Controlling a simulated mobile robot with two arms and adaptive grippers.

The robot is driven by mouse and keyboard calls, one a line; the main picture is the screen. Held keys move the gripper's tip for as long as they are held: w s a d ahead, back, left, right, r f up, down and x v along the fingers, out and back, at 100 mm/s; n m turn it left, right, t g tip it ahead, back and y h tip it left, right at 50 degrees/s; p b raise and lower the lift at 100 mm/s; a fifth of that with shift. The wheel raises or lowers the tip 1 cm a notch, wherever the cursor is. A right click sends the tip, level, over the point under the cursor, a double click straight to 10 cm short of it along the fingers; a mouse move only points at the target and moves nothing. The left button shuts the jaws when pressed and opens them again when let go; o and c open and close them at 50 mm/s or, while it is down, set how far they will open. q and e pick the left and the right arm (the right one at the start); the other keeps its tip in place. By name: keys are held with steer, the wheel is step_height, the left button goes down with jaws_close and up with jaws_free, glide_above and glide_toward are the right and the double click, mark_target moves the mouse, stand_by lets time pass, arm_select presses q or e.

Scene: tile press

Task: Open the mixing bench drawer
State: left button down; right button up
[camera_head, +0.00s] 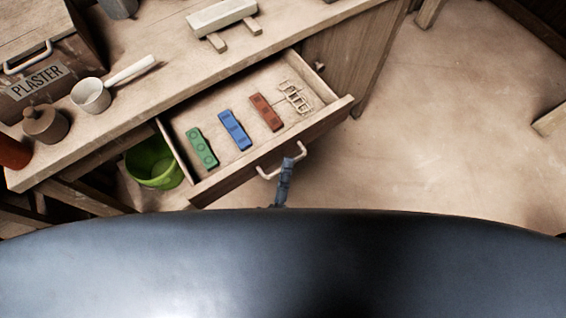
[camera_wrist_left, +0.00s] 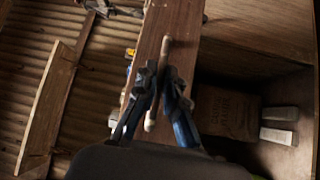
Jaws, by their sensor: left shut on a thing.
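The wooden drawer (camera_head: 215,187) of the bench (camera_head: 185,40) is pulled out, with its inside in full view. Its pale bar handle (camera_head: 265,174) is on the front panel. My left gripper (camera_head: 288,166) is at the right part of the handle, shut on it. In the left wrist view the handle (camera_wrist_left: 165,48) runs between the two blue-grey fingers of my left gripper (camera_wrist_left: 161,92), in front of the drawer's front panel (camera_wrist_left: 152,28). My right gripper is in neither view.
In the drawer lie a green block (camera_head: 202,147), a blue block (camera_head: 235,130), a red block (camera_head: 266,111) and a beige looped piece (camera_head: 295,97). A green bucket (camera_head: 153,165) stands beneath the bench. A white ladle (camera_head: 91,96) lies on top. Floor (camera_head: 440,130) to the right is clear.

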arm_select(q)
steer(key=c, duration=1.4)
jaws_free()
steer(key=v, duration=0.7)
steer(key=shift+s+f, duration=0.1)
steer(key=shift+s, duration=0.15)
